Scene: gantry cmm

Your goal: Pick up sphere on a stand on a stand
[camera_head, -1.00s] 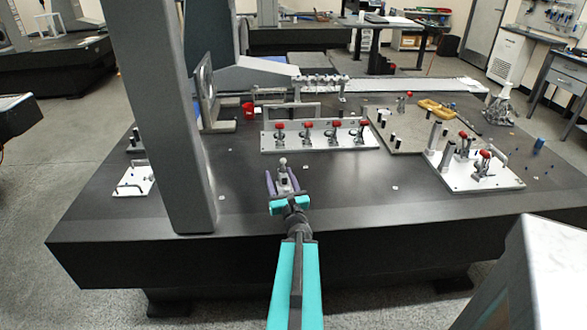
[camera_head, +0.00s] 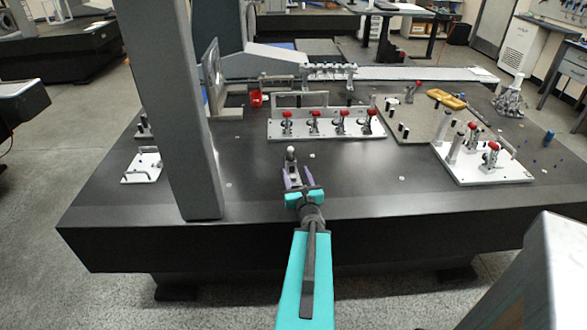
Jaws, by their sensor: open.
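The sphere on a stand (camera_head: 291,151) is a small pale ball on a short post, upright on the dark table near its front edge. My gripper (camera_head: 297,178) is open, with its purple fingers pointing away from me toward the stand. The ball shows just beyond the fingertips. The lower part of the stand is partly hidden by the gripper, and I cannot tell whether the fingers reach around it. Nothing is seen held.
A grey gantry column (camera_head: 172,110) rises to the left of my gripper. A white plate with red-handled clamps (camera_head: 328,127) lies behind the stand, and another clamp plate (camera_head: 485,165) lies at right. The dark granite table (camera_head: 390,185) is clear to the right of my gripper.

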